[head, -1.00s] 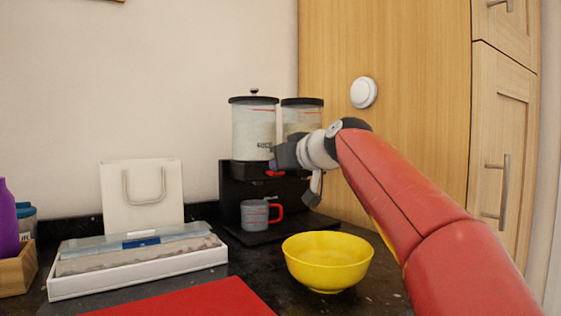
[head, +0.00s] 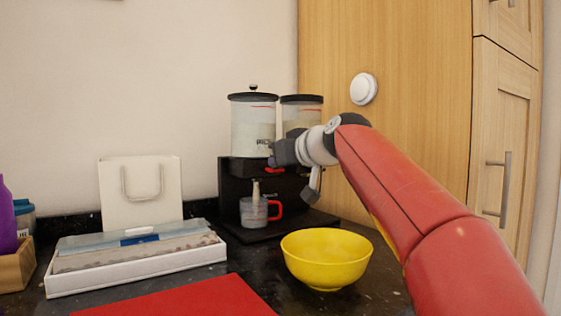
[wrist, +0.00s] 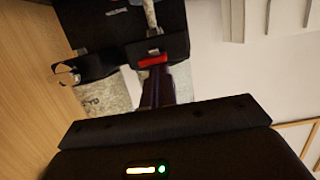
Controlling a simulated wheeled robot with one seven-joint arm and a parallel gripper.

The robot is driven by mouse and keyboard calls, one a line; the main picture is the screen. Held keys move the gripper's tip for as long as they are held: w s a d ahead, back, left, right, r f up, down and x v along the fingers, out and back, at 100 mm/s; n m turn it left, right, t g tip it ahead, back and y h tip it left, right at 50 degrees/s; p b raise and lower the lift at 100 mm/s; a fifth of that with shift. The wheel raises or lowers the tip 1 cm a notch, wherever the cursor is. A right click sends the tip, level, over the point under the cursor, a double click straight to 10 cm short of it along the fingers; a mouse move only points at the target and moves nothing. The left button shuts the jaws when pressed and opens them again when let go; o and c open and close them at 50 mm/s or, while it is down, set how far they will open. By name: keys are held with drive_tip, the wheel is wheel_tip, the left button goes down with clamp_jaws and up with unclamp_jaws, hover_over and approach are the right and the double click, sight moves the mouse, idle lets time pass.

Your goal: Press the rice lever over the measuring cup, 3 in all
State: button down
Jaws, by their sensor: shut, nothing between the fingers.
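A black dispenser (head: 234,185) carries two clear canisters. The left canister (head: 252,125) holds pale grain and has dark lettering, too small to read surely. A grey measuring cup (head: 250,213) with a red handle stands under its spout. A pale stream of rice (head: 256,190) falls from the spout into the cup; the stream also shows in the wrist view (wrist: 150,15). My gripper (head: 273,160) is at the red lever (wrist: 152,62), fingers shut and empty, their tips against or very close to it. The level in the cup is hard to tell.
A second canister (head: 302,113) stands right of the first, partly behind my arm. A yellow bowl (head: 326,260) sits in front of the dispenser. A white tray (head: 130,272), a pale bag (head: 140,205), a red mat (head: 180,302) and a wooden box (head: 16,268) lie to the left.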

drive_tip(key=r+b+v, duration=0.1)
drive_tip(key=r+v, duration=0.1)
drive_tip(key=v, duration=0.8)
drive_tip(key=shift+r+b, duration=0.15)
drive_tip(key=shift+b, duration=0.2)
